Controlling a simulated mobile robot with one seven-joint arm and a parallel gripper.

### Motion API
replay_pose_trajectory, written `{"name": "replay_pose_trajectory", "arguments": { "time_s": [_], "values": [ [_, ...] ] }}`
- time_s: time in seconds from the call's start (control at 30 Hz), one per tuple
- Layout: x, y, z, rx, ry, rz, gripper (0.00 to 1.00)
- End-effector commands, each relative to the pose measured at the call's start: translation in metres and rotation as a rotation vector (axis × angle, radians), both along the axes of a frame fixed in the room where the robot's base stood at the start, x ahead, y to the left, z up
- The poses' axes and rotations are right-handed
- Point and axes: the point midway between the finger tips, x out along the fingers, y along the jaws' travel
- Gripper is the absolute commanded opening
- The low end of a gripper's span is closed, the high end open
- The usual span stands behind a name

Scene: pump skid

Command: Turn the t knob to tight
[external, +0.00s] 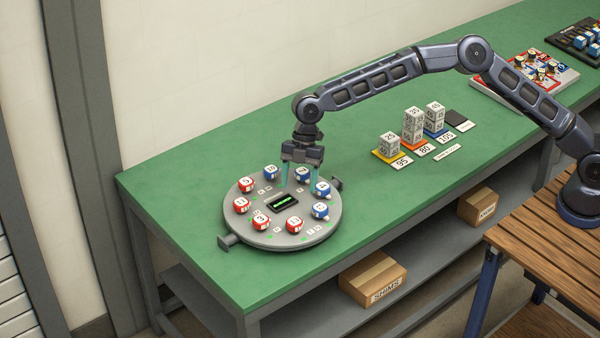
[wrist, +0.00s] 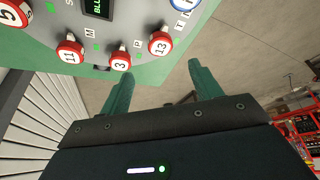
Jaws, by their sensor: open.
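A round grey panel (external: 282,237) on the green bench carries a ring of numbered red and blue knobs around a small lit display (external: 283,202). Red knobs 11 (wrist: 70,50), 3 (wrist: 120,61) and 13 (wrist: 160,42) show in the wrist view, with a blue knob (wrist: 185,4) cut off at the top edge. My gripper (external: 297,180) is open and empty, pointing down above the panel's back right part. Its fingers (wrist: 160,70) also show in the wrist view.
Stacks of numbered blocks (external: 413,125) stand on coloured mats to the right of the panel. A dark tab (external: 337,184) sticks out at the panel's right rim. Cardboard boxes (external: 373,278) lie on the shelf below. The bench between is clear.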

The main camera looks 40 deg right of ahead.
Motion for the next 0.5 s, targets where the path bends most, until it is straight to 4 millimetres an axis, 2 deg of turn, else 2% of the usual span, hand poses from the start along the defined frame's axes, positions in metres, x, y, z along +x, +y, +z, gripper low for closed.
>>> {"name": "replay_pose_trajectory", "arguments": {
  "time_s": [0.17,0.5],
  "values": [
    [-0.004,0.005,-0.015,-0.001,0.001,0.003,0.64],
    [-0.016,0.023,-0.068,-0.002,0.001,0.001,0.64]
  ]
}}
